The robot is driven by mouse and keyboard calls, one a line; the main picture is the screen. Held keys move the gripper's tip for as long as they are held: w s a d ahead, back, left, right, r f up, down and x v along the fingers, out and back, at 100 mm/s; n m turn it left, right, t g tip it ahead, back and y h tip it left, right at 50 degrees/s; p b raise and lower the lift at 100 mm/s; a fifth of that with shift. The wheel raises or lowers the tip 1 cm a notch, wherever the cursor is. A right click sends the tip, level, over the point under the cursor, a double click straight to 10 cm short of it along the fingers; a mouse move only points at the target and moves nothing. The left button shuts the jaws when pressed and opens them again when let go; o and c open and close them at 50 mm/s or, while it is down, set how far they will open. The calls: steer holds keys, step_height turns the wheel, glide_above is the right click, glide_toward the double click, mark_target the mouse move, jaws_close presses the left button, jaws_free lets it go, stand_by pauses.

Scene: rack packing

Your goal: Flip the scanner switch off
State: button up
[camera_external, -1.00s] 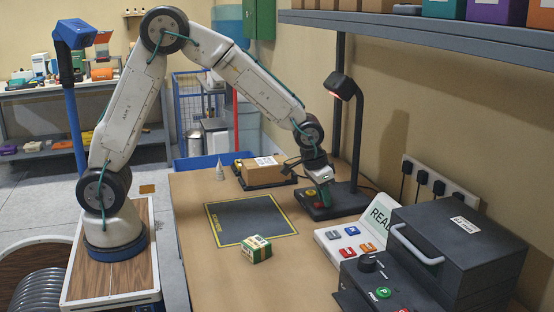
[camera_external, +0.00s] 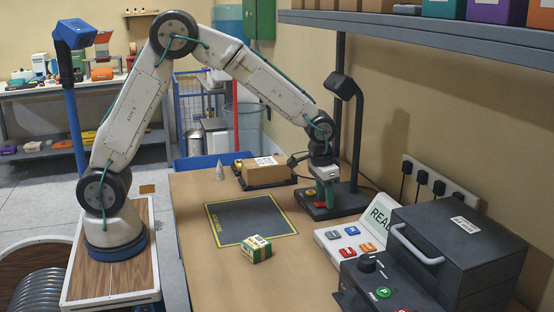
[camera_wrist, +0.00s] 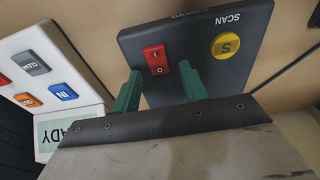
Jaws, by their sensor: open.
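The scanner (camera_external: 342,86) is a dark lamp-like head on a post over a black base (camera_external: 346,202). No red glow shows under its head. In the wrist view its base (camera_wrist: 185,30) carries a red rocker switch (camera_wrist: 154,58) marked I and O, beside a yellow round button (camera_wrist: 226,44) under the word SCAN. My gripper (camera_wrist: 160,88) is open and empty, its green fingers apart, with the switch just beyond and between their tips.
A panel with coloured buttons and a READY sign (camera_external: 378,213) stands right of the scanner. A brown box (camera_external: 265,171) sits behind left. A small green-yellow carton (camera_external: 256,249) stands by the dark mat (camera_external: 250,220). A dark machine (camera_external: 450,250) is at front right.

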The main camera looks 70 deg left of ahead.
mark_target(321, 203)
step_height(321, 203, up, 8)
steer(key=s, duration=0.1)
steer(key=shift+f, duration=0.25)
stand_by(0.4)
steer(key=s, duration=0.1)
steer(key=s+f, duration=0.1)
steer(key=s+g, duration=0.1)
steer(key=shift+s+a+f, duration=0.15)
steer(key=shift+a+f, duration=0.1)
steer(key=shift+f, duration=0.1)
steer(key=s+a+r, duration=0.2)
steer(key=s+r, duration=0.1)
steer(key=s, duration=0.9)
steer(key=s+a+r, duration=0.3)
steer(key=s, duration=0.9)
steer(key=s+a+r, duration=0.3)
steer(key=s+r, duration=0.1)
steer(key=s, duration=0.8)
steer(key=shift+s+t, duration=0.2)
steer(key=shift+t, duration=0.2)
